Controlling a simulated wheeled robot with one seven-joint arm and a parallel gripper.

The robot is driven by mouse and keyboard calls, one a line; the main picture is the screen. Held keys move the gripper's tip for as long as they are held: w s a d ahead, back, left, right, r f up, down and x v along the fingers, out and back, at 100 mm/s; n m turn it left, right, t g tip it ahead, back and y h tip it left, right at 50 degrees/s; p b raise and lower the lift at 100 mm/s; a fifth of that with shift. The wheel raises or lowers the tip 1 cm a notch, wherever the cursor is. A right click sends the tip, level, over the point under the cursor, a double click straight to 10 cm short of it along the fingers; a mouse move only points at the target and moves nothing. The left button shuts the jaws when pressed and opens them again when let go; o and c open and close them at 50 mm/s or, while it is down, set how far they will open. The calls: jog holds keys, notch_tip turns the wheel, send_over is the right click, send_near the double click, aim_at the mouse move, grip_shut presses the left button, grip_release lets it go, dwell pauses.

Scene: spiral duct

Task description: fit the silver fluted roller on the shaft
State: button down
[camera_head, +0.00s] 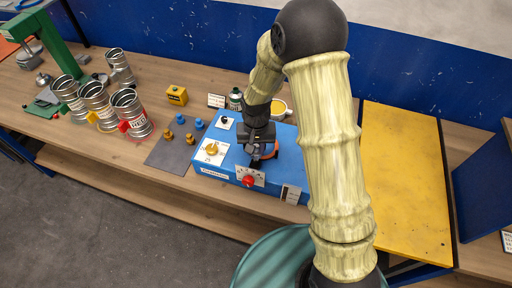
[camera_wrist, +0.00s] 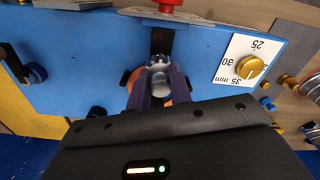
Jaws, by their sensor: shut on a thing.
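The silver fluted roller (camera_wrist: 159,80) is between my gripper's two fingers (camera_wrist: 159,88) in the wrist view, seen end on. The gripper is shut on it, over the blue machine (camera_wrist: 90,65). An orange disc (camera_wrist: 127,78) shows behind the fingers and roller; I cannot tell whether the roller touches it. In the head view my gripper (camera_head: 262,150) is low over the blue machine (camera_head: 225,172), and the roller cannot be made out. The shaft cannot be told apart behind the roller. A dark knob with a silver end (camera_wrist: 36,73) sits left of the fingers.
A brass knob (camera_wrist: 250,67) on a white millimetre dial and a red knob (camera_head: 248,181) are close to the gripper. Several silver duct pieces (camera_head: 130,108), a yellow block (camera_head: 177,95) and a grey mat (camera_head: 165,153) lie left. A yellow board (camera_head: 405,180) lies right.

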jog(key=shift+f+b, duration=0.95)
jog(key=shift+f, duration=0.25)
dwell(1.9)
jog(key=c, duration=0.9)
grip_release()
jog(key=shift+o, duration=0.2)
jog(key=shift+r+p, duration=3)
jog(key=shift+r, duration=1.05)
jog(key=shift+d, duration=0.1)
jog(key=s+d+r+t+b, duration=0.2)
jog(key=s+d+b, duration=0.7)
jog(key=s+d, duration=0.3)
jog(key=shift+s+d+r+t+b, duration=0.15)
jog(key=shift+d+t+b, duration=0.2)
jog(key=shift+d, duration=0.3)
